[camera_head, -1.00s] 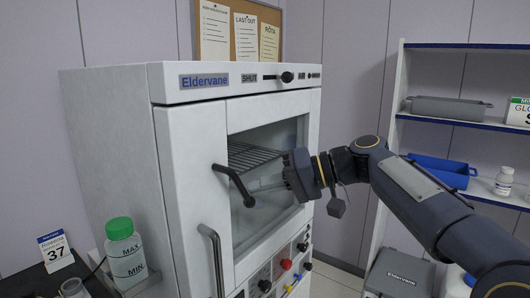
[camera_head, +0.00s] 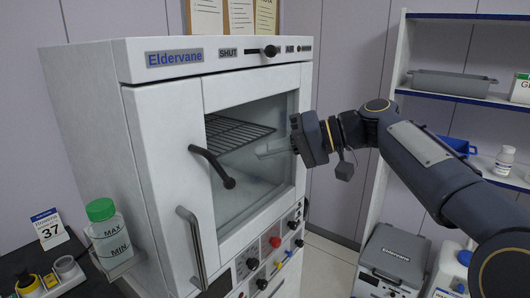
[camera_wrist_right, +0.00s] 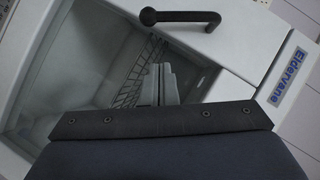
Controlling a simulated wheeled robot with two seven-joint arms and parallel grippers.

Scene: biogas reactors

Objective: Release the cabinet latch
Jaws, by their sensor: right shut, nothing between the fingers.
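The white Eldervane cabinet (camera_head: 160,150) stands in the middle of the head view, its windowed door shut. The dark latch lever (camera_head: 214,166) is on the door's left side, slanting down to the right to a round knob. In the right wrist view the latch (camera_wrist_right: 180,17) shows at the top, beyond the fingertips. My right gripper (camera_head: 262,154) is in front of the window, to the right of the latch and apart from it. Its fingers (camera_wrist_right: 160,84) are together with nothing between them. My left gripper is not in view.
A vertical door handle (camera_head: 193,248) is below the latch. A slider (camera_head: 270,51) sits on the top panel, and coloured knobs (camera_head: 274,242) are below the window. A green-capped bottle (camera_head: 107,232) is at left. Shelves (camera_head: 460,101) stand at right.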

